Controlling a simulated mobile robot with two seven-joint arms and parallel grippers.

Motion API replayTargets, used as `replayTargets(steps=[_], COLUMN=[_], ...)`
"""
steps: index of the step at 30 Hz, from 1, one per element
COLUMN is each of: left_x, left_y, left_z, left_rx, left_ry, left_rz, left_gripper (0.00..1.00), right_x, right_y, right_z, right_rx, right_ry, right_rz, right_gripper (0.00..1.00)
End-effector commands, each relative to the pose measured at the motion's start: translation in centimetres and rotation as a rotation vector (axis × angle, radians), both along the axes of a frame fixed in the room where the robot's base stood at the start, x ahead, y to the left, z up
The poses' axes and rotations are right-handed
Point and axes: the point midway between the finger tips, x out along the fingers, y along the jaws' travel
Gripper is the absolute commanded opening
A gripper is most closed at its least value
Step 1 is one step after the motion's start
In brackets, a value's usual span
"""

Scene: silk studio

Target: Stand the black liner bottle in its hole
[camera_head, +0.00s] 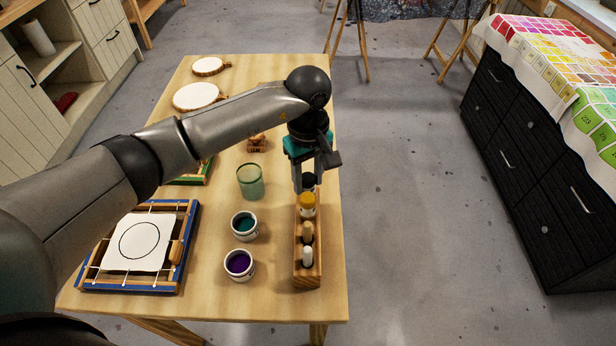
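The black liner bottle (308,181) shows as a dark round shape at the far end of the wooden rack. My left gripper (308,184) points down there, with its fingers on both sides of the bottle, and appears shut on it. The bottle's lower part is hidden, so I cannot tell whether it is in the hole. The wooden rack (307,280) runs lengthwise near the table's right edge. It holds a yellow-topped bottle (307,201), a tan-topped one (307,231) and a white-topped one (307,256). My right gripper is not in view.
A green glass (250,183), a teal paint pot (244,225) and a purple paint pot (239,264) stand left of the rack. A blue frame with white cloth (138,244) lies at the left. Wood slices (195,97) lie at the back. My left arm crosses above the table.

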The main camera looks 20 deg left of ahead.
Motion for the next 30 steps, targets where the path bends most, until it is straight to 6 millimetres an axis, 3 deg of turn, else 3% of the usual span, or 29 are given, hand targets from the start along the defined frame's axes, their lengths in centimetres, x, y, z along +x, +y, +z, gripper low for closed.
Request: replayTargets(steps=[1,7,17,23,30], left_x=[0.0,0.0,0.1,0.2,0.2], left_y=[0.0,0.0,0.0,0.1,0.0], left_z=[0.0,0.0,0.5,3.8,9.7], left_rx=[0.0,0.0,0.0,0.001,0.001], left_ry=[0.0,0.0,-0.003,-0.006,-0.008], left_rz=[0.0,0.0,0.0,0.0,0.0], left_gripper=[0.52,0.73,0.73,0.73,0.73], right_x=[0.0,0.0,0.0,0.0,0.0], right_y=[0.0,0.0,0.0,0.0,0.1], right_z=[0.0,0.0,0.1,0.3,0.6], right_rx=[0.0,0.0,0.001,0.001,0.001], right_ry=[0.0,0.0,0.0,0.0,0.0], right_rz=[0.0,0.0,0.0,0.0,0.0], right_gripper=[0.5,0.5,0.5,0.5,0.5])
